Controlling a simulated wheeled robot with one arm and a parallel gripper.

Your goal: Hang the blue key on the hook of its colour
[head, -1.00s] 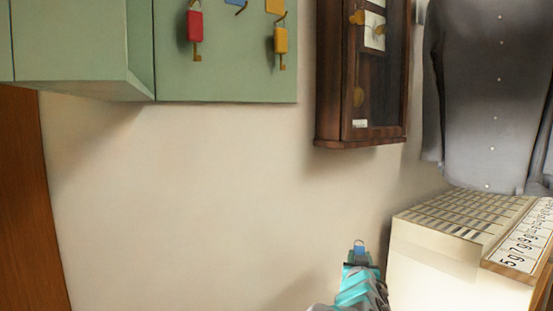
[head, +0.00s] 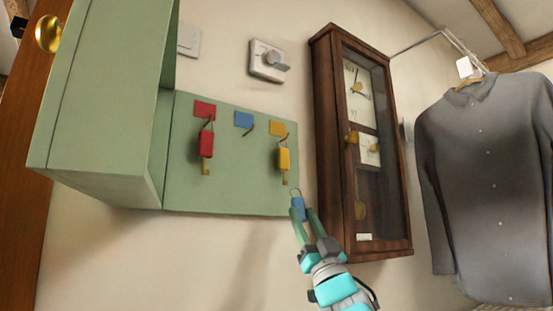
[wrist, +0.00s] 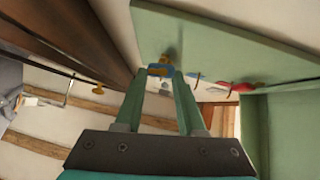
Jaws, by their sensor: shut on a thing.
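My gripper (head: 301,218) is shut on the blue key (head: 297,204), whose wire loop points up. They are at the lower right corner of the green key panel (head: 235,190), just below the yellow key. In the wrist view the blue key (wrist: 167,72) shows between the fingertips, partly hidden. The blue label (head: 244,119) is in the middle of the panel, with a bare hook (head: 248,130) under it. A red key (head: 206,145) hangs under the red label at left. A yellow key (head: 284,158) hangs under the yellow label at right.
The green cabinet door (head: 105,100) juts out left of the panel. A dark wooden wall clock (head: 328,140) stands close at the right of my gripper. A grey shirt (head: 485,180) hangs farther right. A switch (head: 268,61) is on the wall above.

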